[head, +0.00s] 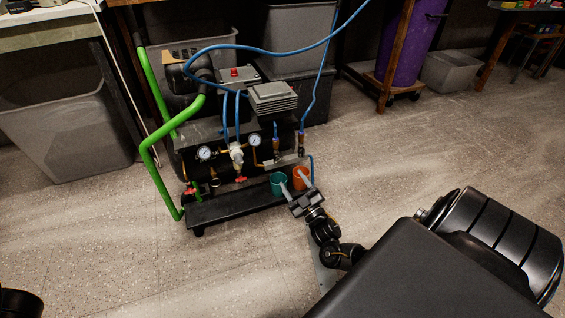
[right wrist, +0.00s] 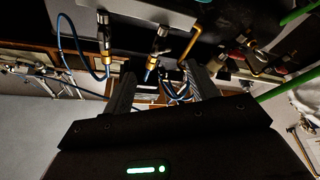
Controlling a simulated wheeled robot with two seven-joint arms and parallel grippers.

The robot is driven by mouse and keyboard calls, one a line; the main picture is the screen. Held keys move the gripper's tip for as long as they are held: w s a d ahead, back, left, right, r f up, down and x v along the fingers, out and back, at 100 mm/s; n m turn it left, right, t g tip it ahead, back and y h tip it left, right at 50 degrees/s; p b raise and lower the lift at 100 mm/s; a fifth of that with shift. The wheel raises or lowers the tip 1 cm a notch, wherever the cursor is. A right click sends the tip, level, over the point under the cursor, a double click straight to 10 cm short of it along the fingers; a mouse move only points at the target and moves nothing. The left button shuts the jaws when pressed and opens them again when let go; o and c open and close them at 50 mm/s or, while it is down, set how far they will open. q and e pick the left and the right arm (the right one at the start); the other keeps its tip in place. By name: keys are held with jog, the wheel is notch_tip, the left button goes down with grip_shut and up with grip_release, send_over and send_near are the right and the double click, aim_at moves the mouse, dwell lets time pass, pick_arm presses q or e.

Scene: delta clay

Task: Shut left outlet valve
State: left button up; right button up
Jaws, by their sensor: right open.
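A black compressor (head: 225,160) with a green tube handle stands on the floor. Two brass outlet valves with blue hoses are on its right side: the left outlet valve (head: 276,146) and the right outlet valve (head: 301,142). My right gripper (head: 292,180) is open and empty, in front of and below them. In the right wrist view, which seems turned over, the left outlet valve (right wrist: 155,52) shows beyond the gap between my fingers (right wrist: 160,72), apart from them. The right outlet valve (right wrist: 106,42) lies outside the gap. The handle positions are unclear. My left gripper is not visible.
A teal cup (head: 277,184) and an orange cup (head: 301,178) are at the compressor's base, close to my right fingers. Two gauges (head: 205,153) and red knobs are farther left. Grey bins (head: 65,130) stand behind. The floor in front is clear.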

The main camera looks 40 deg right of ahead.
aim_at(278, 160)
jog(key=a+b+x, duration=0.1)
jog(key=b+x, duration=0.1)
jog(key=x, duration=0.5)
jog(key=shift+w+d, duration=0.2)
jog(key=shift+d, duration=0.25)
jog(key=shift+r, duration=0.1)
jog(key=c, duration=1)
